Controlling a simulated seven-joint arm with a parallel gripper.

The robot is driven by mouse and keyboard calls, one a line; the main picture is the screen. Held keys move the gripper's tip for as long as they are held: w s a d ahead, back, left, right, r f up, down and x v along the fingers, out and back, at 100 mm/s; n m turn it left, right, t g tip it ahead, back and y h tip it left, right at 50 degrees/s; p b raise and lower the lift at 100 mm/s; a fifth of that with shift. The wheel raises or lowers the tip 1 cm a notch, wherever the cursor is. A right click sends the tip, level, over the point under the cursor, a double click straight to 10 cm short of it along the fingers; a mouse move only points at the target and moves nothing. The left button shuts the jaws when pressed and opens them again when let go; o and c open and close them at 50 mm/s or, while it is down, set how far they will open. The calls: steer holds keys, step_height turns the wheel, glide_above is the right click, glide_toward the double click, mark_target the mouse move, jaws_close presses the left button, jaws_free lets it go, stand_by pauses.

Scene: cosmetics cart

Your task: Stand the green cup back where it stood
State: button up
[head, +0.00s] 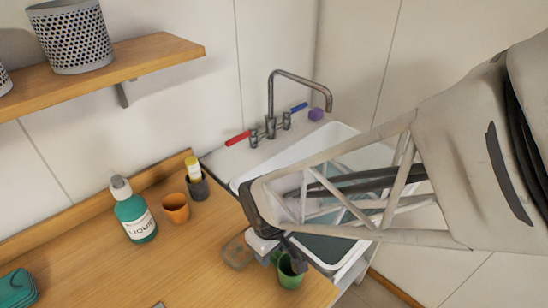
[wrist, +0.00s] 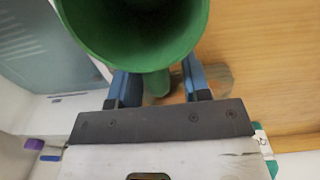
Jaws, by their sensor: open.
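The green cup (head: 290,274) stands upright on the wooden counter (head: 205,270), near its right edge beside the sink. My gripper (head: 274,252) is low over the counter at the cup's far left side. In the wrist view the cup (wrist: 135,28) fills the top, its round mouth open toward the camera and empty as far as I see. The two blue fingers of my gripper (wrist: 158,86) are apart, on either side of a green part, seemingly the cup's handle (wrist: 156,82). Whether a finger touches it I cannot tell.
The sink (head: 338,142) lies right; the counter's front middle is mostly clear.

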step_height(320, 180, up, 11)
stand_by(0.5)
steer(key=shift+d, duration=0.1)
stand_by(0.5)
steer(key=s+d+r+m+t, duration=0.1)
steer(key=d+r+m, duration=0.3)
steer(key=d, duration=0.6)
steer(key=s+d+r+m+t, duration=0.1)
steer(key=s+d+r+m, duration=0.2)
steer(key=d, duration=0.7)
steer(key=shift+r+m+t, duration=0.3)
steer(key=shift+r+m, duration=0.2)
steer(key=shift+m, duration=0.7)
